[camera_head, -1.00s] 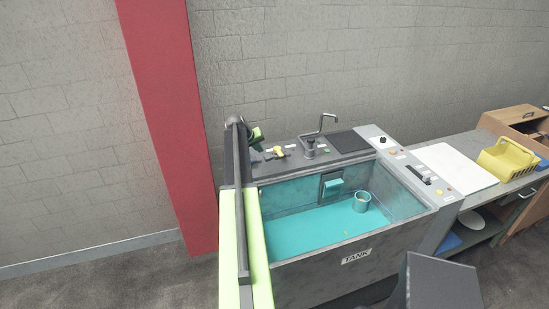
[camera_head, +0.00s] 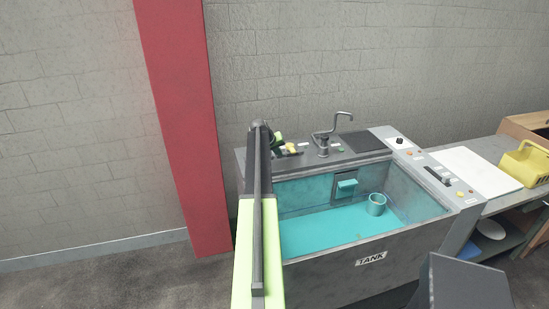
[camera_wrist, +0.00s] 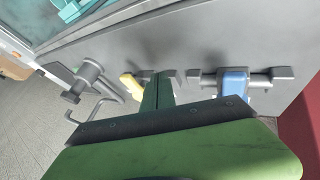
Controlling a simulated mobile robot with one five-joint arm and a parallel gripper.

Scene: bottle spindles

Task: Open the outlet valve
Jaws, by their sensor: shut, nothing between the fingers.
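A yellow valve handle (camera_head: 291,148) sits on the grey deck behind the tank; it also shows in the wrist view (camera_wrist: 131,86). A blue valve handle (camera_wrist: 234,83) sits on the same deck in the wrist view; in the head view my arm hides that spot. I cannot read which one is the outlet valve. My gripper (camera_wrist: 160,88) is shut and empty. In the wrist view its tip appears between the two handles, nearer the yellow one. In the head view my gripper (camera_head: 278,138) is partly hidden behind my arm, just left of the yellow handle.
The tank (camera_head: 370,259) holds teal liquid and a small teal cup (camera_head: 377,204). A grey tap (camera_head: 324,140) stands right of the yellow handle. A control panel (camera_head: 445,176) runs down the tank's right side. A red pillar (camera_head: 188,120) stands at the left.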

